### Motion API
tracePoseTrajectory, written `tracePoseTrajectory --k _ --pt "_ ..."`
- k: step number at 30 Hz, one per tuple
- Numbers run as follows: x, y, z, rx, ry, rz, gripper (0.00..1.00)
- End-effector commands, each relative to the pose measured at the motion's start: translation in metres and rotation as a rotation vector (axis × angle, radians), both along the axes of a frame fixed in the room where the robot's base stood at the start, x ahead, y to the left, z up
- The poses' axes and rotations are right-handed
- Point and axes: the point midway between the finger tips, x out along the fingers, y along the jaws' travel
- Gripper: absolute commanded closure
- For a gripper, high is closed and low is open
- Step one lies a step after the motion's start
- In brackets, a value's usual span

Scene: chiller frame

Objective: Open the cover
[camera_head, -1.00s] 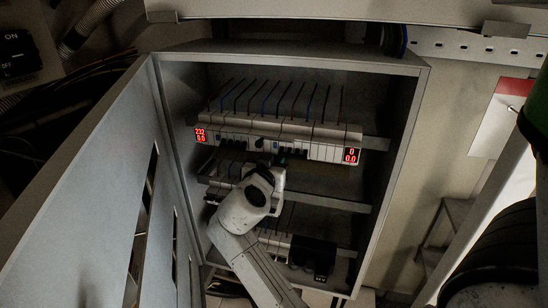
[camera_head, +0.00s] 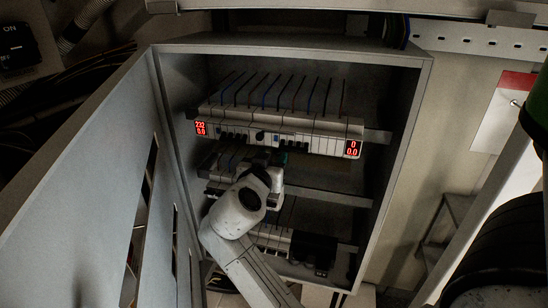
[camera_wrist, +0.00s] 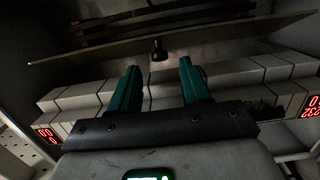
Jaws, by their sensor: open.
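The open grey cabinet (camera_head: 405,150) holds a row of white breaker modules (camera_head: 325,135) with red displays at both ends. A small black knob (camera_head: 260,135) shows in front of this row. In the wrist view the knob (camera_wrist: 158,50) hangs at the lower edge of a thin, wide panel (camera_wrist: 100,50), which may be the cover; I cannot tell its full outline. My gripper (camera_head: 280,158) is just below the breaker row in the head view. In the wrist view its two teal fingers (camera_wrist: 159,85) are apart with nothing between them. The knob lies beyond the fingertips, roughly midway between them.
The cabinet door (camera_head: 85,180) stands open on the left. A lower rail with modules (camera_head: 270,238) sits beneath my gripper. The cabinet's right wall is beside the rows, and a red and white sign (camera_head: 503,112) hangs outside at right.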

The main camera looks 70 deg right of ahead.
Motion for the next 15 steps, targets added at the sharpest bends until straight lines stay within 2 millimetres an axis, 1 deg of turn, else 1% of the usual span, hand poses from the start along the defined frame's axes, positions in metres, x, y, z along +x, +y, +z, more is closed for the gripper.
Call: tracePoseTrajectory --k 1,6,12,15 --pt "0.001 0.011 -0.002 -0.001 -0.003 0.007 0.53" --pt "-0.002 0.044 0.003 -0.001 -0.002 0.006 0.53" --pt "-0.004 0.069 0.008 -0.001 -0.002 0.004 0.53" --pt "-0.005 0.074 0.009 0.0 0.0 0.003 0.53"
